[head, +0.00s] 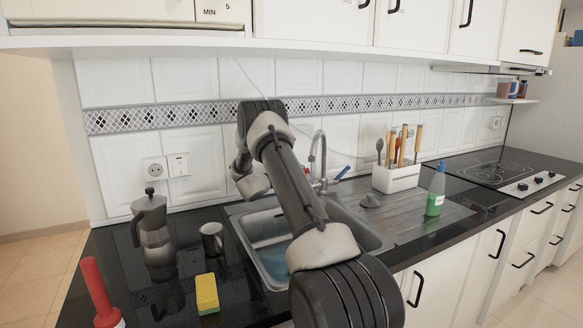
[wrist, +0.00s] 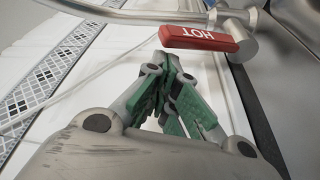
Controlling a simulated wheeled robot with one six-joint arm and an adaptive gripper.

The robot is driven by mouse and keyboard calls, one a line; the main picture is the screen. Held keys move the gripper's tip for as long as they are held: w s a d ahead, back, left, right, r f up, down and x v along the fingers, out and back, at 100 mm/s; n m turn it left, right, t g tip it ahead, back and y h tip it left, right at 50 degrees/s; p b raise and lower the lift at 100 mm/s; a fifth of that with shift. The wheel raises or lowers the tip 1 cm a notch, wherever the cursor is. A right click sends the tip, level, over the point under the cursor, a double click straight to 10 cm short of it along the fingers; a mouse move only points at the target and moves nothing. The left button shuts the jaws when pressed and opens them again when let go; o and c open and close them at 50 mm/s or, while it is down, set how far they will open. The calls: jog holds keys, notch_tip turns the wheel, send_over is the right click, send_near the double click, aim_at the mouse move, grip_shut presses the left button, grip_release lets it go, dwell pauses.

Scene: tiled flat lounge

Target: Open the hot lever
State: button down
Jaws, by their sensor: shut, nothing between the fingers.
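The hot lever (wrist: 198,38) is a red handle marked HOT, on the metal tap body (wrist: 238,30) at the top of the wrist view. My gripper (wrist: 168,62), with green finger pads, has its fingertips together just below the lever's left end. They look close to it; I cannot tell if they touch. In the head view the tap's curved spout (head: 318,150) rises behind the sink, with a blue-tipped lever (head: 342,172) on its right.
The sink (head: 262,245) lies under my arm. A moka pot (head: 153,235), a metal mug (head: 212,240) and a yellow sponge (head: 207,293) stand left. A utensil holder (head: 396,178) and green bottle (head: 436,192) stand right. The tiled wall (head: 190,85) is close behind.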

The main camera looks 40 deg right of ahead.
jog(key=shift+s+a, duration=0.1)
jog(key=shift+s, duration=0.15)
jog(key=shift+s+m, duration=0.15)
jog(key=shift+m, duration=0.15)
jog(key=s+a+f+m+h, duration=0.1)
jog(key=s+f+m, duration=0.1)
jog(key=s+m, duration=0.2)
jog(key=shift+s+a+f+m+g, duration=0.3)
jog(key=shift+s+g, duration=0.1)
jog(key=shift+s, duration=0.65)
jog(key=shift+r, duration=0.1)
dwell(0.4)
